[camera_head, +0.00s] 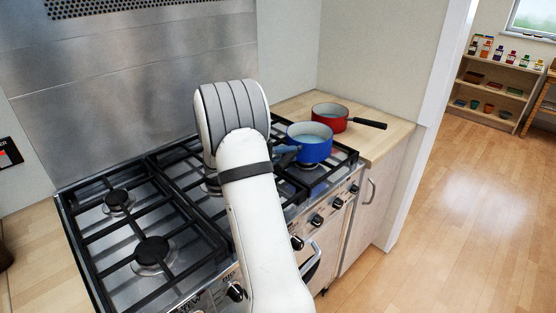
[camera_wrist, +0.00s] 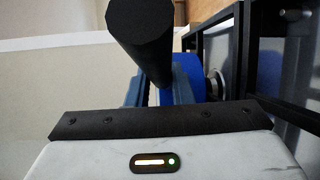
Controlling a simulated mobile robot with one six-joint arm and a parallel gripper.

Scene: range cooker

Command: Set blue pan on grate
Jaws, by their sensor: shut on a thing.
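The blue pan (camera_head: 312,150) is at the right end of the range cooker, over the right-hand grate (camera_head: 340,160), and looks about upright. Whether its base touches the bars I cannot tell. My gripper (camera_wrist: 160,94) is shut on the pan's handle. The black handle (camera_wrist: 140,35) fills the top of the wrist view, and a blue part of the pan (camera_wrist: 190,75) shows behind the fingers. In the head view my arm hides most of the gripper and handle.
A red pan (camera_head: 330,115) with a black handle stands on the wooden counter (camera_head: 385,133), just behind the blue pan. The left grate (camera_head: 130,215) is bare. A steel backsplash (camera_head: 130,80) rises behind the cooker. Knobs line the cooker's front edge.

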